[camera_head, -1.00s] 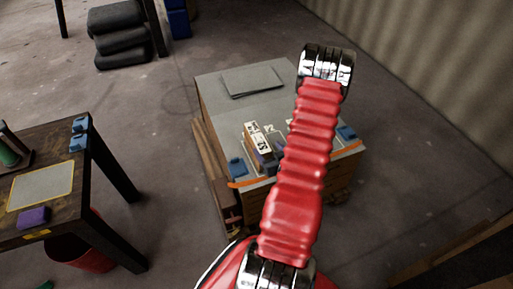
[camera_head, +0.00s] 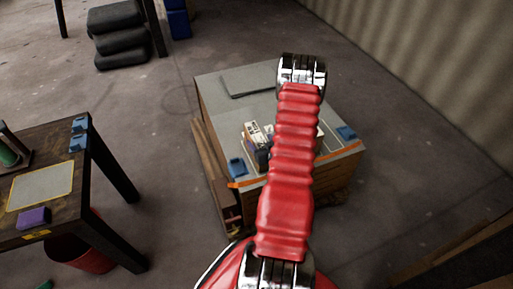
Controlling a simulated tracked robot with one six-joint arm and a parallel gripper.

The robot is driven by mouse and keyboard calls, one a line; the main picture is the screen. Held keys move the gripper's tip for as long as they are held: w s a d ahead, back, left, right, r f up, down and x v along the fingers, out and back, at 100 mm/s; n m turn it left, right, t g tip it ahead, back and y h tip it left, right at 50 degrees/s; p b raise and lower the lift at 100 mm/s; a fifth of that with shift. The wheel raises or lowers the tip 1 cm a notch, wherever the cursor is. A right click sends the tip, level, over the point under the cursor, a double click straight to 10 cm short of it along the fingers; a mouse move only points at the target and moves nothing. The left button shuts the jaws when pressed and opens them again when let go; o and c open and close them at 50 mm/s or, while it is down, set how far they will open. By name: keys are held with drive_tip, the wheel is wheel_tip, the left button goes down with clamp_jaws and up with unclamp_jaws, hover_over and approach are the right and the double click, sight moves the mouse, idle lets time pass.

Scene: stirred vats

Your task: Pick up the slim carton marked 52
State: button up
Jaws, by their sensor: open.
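A slim carton with a white marked face (camera_head: 252,132) stands near the front of the grey-topped crate, just left of my red arm. Its marking is too small to read surely, so I cannot tell whether it says 52. A second pale item (camera_head: 269,130) shows beside it, partly behind my arm. Small dark and purple items stand in front of the carton. My arm crosses the crate and hides part of its top. My gripper is not visible; only my arm's red sleeve and chrome joints show.
A dark table (camera_head: 87,165) stands left, with a red bucket (camera_head: 80,254) below. Open floor lies between them.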

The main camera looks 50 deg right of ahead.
sight(258, 137)
drive_tip(key=shift+w, duration=0.1)
drive_tip(key=shift+x, duration=2.55)
drive_tip(key=shift+f, duration=0.1)
drive_tip(key=shift+c, duration=0.5)
clamp_jaws()
drive_tip(key=shift+d, duration=0.1)
